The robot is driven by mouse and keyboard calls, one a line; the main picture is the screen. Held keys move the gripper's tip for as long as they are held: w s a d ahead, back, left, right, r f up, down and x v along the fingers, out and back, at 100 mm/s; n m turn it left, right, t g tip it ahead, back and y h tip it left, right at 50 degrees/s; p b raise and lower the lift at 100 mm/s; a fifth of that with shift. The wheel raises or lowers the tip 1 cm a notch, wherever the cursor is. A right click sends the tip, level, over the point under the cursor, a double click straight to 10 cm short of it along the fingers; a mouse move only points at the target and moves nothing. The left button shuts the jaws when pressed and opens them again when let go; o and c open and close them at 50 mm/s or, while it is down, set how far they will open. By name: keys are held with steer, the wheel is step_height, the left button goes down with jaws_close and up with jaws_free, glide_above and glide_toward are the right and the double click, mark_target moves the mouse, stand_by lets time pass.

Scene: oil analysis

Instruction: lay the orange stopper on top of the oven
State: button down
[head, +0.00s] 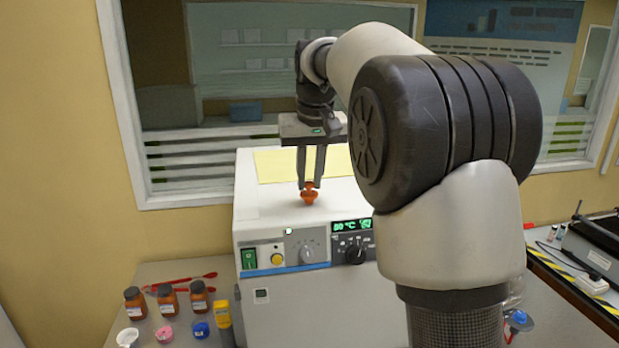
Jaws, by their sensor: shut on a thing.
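The white oven (320,293) stands on the bench against the wall, with a control panel and a lit green display on its front. Its top (262,204) is flat and carries a pale yellow sheet (279,166). My gripper (310,184) points straight down over the oven top and is shut on the orange stopper (310,197). The stopper is upright between the fingertips, with its narrow end down. It is at or just above the oven top near the front edge; I cannot tell whether it touches.
Left of the oven are brown bottles (167,300), red tools (180,282), a white cup (128,337), a pink cap (164,334), a blue cap (201,330) and a yellow object (222,313). My arm hides the oven's right side. The oven top's front left is clear.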

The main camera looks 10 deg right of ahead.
steer(key=shift+f, duration=0.1)
steer(key=shift+f, duration=0.15)
steer(key=c, duration=1.6)
jaws_free()
